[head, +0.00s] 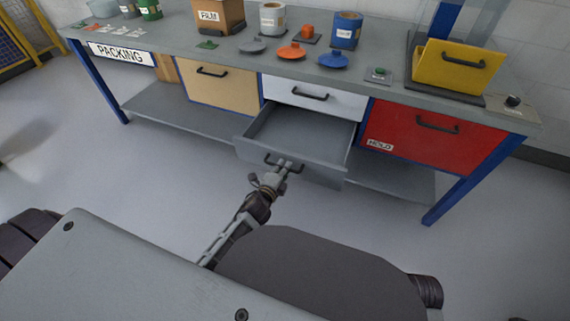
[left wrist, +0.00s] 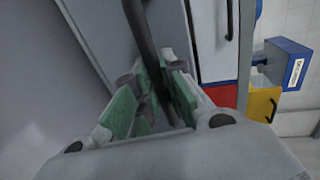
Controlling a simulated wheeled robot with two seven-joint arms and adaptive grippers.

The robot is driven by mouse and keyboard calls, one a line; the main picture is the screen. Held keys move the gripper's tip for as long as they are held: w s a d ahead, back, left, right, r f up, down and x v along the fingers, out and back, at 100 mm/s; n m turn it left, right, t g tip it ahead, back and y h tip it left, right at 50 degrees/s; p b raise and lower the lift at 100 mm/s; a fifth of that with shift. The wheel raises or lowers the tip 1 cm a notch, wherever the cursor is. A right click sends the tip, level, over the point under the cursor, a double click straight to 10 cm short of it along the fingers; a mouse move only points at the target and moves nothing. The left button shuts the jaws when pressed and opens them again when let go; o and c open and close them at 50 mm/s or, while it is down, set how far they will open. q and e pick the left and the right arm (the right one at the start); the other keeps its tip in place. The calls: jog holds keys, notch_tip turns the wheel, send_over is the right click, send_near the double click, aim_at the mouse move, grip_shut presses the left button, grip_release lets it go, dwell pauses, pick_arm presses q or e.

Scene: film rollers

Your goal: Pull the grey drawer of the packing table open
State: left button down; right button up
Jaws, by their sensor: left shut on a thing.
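The grey drawer (head: 243,147) of the packing table (head: 390,85) stands pulled well out, below a shut white drawer. Its inside looks empty. My left gripper (head: 285,166) is at the dark bar handle on the grey drawer's front. In the left wrist view the handle (left wrist: 140,35) runs between the green-padded fingers (left wrist: 155,98), which are shut on it. The right gripper does not show in either view.
A shut tan drawer (head: 222,88) is to the left and a red drawer (head: 430,135) marked HOLD to the right. Cans, coloured lids, a FILM box (head: 215,15) and a yellow bin (head: 455,68) stand on the tabletop. The floor (head: 150,180) in front is clear.

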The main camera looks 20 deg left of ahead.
pick_arm(q)
jog(key=shift+s, duration=0.1)
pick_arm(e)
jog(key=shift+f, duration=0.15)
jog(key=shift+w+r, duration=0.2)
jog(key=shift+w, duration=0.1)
pick_arm(q)
jog(key=c, duration=1.5)
grip_release()
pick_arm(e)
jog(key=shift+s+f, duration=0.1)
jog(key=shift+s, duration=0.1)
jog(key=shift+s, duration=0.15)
pick_arm(q)
jog(key=shift+s, duration=0.15)
jog(key=shift+v, duration=5.9)
jog(key=shift+a, duration=0.1)
